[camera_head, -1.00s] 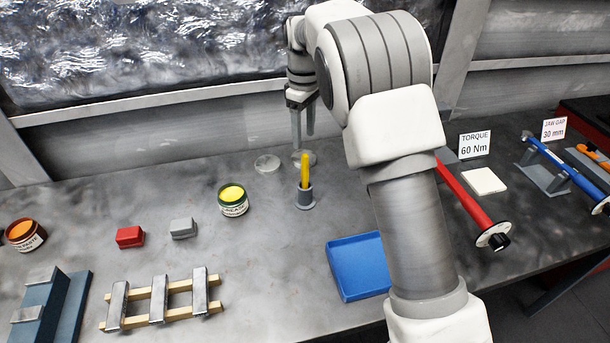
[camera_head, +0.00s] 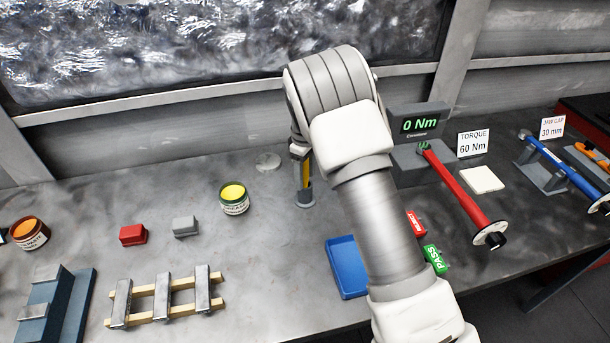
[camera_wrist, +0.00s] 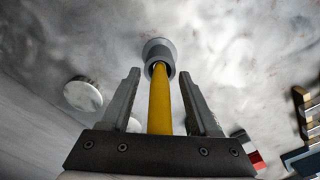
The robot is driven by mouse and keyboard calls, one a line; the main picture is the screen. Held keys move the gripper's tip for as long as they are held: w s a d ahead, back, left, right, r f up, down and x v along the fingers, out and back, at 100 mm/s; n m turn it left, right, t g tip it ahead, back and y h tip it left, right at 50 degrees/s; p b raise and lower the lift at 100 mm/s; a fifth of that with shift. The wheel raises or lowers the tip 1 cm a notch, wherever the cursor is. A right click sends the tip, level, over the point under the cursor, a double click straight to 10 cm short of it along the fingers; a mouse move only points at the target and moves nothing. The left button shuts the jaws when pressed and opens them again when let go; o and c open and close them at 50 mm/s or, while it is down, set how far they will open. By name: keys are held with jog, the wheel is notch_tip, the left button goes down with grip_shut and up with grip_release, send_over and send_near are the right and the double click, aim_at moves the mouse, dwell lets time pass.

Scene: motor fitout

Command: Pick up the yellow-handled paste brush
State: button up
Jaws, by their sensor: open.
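The yellow-handled paste brush (camera_wrist: 160,105) stands upright in a small grey cup (camera_wrist: 158,50), its yellow handle between the two fingers of my gripper (camera_wrist: 158,95) in the wrist view. The fingers are open, with a gap on each side of the handle. In the head view the brush (camera_head: 306,174) shows just above its cup (camera_head: 305,199). My wrist and arm hide part of its handle and most of my gripper (camera_head: 303,172) there. The bristle end is hidden in the cup.
A green grease tin (camera_head: 234,200) stands left of the cup, and a clear round disc (camera_head: 268,161) lies behind. A blue tray (camera_head: 346,268) is to the front right. A red torque wrench (camera_head: 455,190) lies farther right.

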jog(key=shift+c, duration=0.4)
grip_shut()
notch_tip(320, 180, up, 10)
jog(key=shift+b, duration=0.55)
